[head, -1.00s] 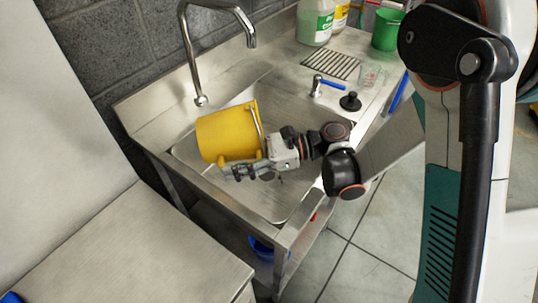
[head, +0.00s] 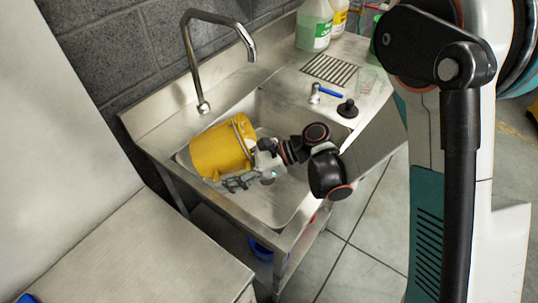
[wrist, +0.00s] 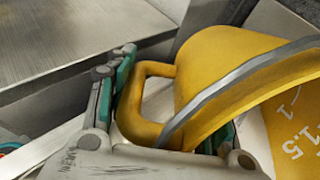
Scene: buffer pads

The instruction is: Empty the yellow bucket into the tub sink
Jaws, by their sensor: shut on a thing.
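The yellow bucket (head: 218,150) lies tipped on its side over the tub sink (head: 283,207), at the basin's left side. Its base is toward the left and its rim, with the metal bail, toward the right. My gripper (head: 238,182) is at its lower right side. In the wrist view the gripper (wrist: 172,108) is shut on the bucket's yellow loop handle (wrist: 143,128). The bucket (wrist: 225,62) fills the right of that view, with white volume marks inside. I see no contents in the part that shows. Whether the bucket touches the basin I cannot tell.
A curved metal faucet (head: 218,20) rises behind the basin. A blue-handled valve (head: 318,93), a black plunger-like stopper (head: 348,108) and a drain grate (head: 331,68) are on the right deck. Bottles (head: 314,27) stand behind. A steel counter (head: 130,255) is at the lower left.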

